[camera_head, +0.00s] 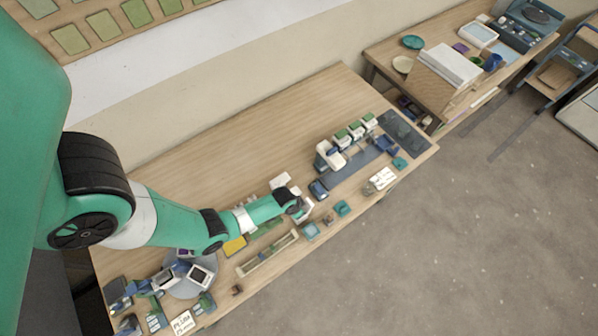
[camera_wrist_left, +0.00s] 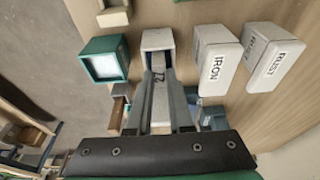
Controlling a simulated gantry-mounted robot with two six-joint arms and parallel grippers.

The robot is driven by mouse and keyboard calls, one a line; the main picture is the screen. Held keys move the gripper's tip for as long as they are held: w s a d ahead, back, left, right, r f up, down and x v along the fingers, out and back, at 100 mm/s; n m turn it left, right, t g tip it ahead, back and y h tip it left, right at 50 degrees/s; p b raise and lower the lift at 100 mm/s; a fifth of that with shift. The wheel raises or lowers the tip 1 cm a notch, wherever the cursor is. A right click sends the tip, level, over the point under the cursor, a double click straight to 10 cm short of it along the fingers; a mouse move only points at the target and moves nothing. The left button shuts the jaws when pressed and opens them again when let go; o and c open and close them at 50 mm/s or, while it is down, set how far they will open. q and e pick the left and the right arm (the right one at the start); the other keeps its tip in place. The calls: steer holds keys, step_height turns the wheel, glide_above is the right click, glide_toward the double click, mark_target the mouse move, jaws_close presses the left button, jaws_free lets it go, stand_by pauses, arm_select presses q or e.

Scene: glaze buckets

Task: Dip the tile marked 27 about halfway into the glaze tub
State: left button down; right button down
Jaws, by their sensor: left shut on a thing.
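In the left wrist view my left gripper (camera_wrist_left: 158,85) is shut on a small grey tile marked 27 (camera_wrist_left: 158,78), held between its fingertips. A white open tub (camera_wrist_left: 157,40) stands just beyond the tile in the picture; the tile overlaps its near edge, and I cannot tell whether it touches or enters it. A teal square tub (camera_wrist_left: 104,60) with pale contents is to the left. White containers marked IRON (camera_wrist_left: 215,62) and RUST (camera_wrist_left: 274,62) stand to the right. In the head view my left gripper (camera_head: 298,208) is low over the bench's middle, and the tile cannot be made out.
The wooden bench (camera_head: 240,130) is clear along its back. A long wooden tray (camera_head: 266,254) lies near the front edge. Small white-and-green items (camera_head: 355,132) line the right part. A round grey turntable (camera_head: 190,285) and small items crowd the left end.

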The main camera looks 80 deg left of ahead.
arm_select(q)
steer(key=shift+w+a+p+v, duration=0.1)
steer(key=shift+w+p+v, duration=0.1)
steer(key=shift+p+v, duration=0.6)
steer(key=shift+w+a+p+v, duration=0.1)
steer(key=shift+w+p+v, duration=0.05)
steer(key=shift+p+v, duration=0.65)
steer(key=shift+w+p+v, duration=0.2)
steer(key=shift+p+v, duration=0.55)
steer(key=shift+v, duration=0.1)
steer(key=shift+r, duration=0.1)
steer(key=p+v, duration=0.3)
steer(key=shift+w+a+r, duration=0.1)
steer(key=shift+w+a, duration=0.05)
steer(key=shift+w, duration=0.25)
